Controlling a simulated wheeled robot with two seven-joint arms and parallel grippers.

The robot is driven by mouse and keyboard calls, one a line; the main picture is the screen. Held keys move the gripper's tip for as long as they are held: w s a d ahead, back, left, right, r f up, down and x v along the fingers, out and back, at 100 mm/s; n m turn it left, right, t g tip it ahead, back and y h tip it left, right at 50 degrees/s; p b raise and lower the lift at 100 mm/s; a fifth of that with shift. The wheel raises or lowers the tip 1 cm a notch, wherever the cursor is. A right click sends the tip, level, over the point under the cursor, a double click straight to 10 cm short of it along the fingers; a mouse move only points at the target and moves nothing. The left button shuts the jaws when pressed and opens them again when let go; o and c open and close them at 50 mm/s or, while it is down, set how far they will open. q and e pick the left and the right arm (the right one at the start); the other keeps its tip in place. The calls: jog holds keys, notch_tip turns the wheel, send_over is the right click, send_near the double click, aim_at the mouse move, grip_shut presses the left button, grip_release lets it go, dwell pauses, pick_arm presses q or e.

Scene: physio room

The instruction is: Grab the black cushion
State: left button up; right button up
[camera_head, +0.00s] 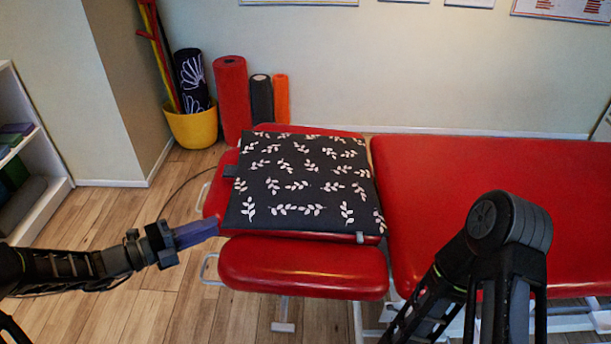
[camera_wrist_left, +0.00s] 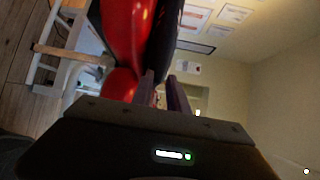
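The black cushion (camera_head: 300,185), printed with pale leaf sprigs, lies flat on the left end section of the red treatment table (camera_head: 480,180). In the left wrist view the dark cushion (camera_wrist_left: 166,35) shows edge-on beyond the fingers, beside the red padding. My left gripper (camera_head: 210,230) is at the cushion's near left corner, its fingers pointing right towards it. In the left wrist view its two fingers (camera_wrist_left: 163,92) stand apart with a gap between them, holding nothing that I can see. Whether they touch the cushion I cannot tell. My right arm shows at lower right; its gripper is out of view.
A yellow bucket (camera_head: 192,127) with a dark patterned roll stands behind on the left. Red (camera_head: 232,100), black (camera_head: 262,100) and orange rollers (camera_head: 281,98) stand by the wall. A white shelf (camera_head: 45,205) is at far left. Wooden floor is clear left of the table.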

aim_at(228, 220)
pick_arm(q)
jog(key=shift+w+d, duration=0.15)
jog(key=shift+d, duration=0.1)
jog(key=x, duration=0.5)
jog(key=shift+f, duration=0.1)
jog(key=shift+c, duration=0.2)
dwell(0.4)
grip_shut()
dwell(1.1)
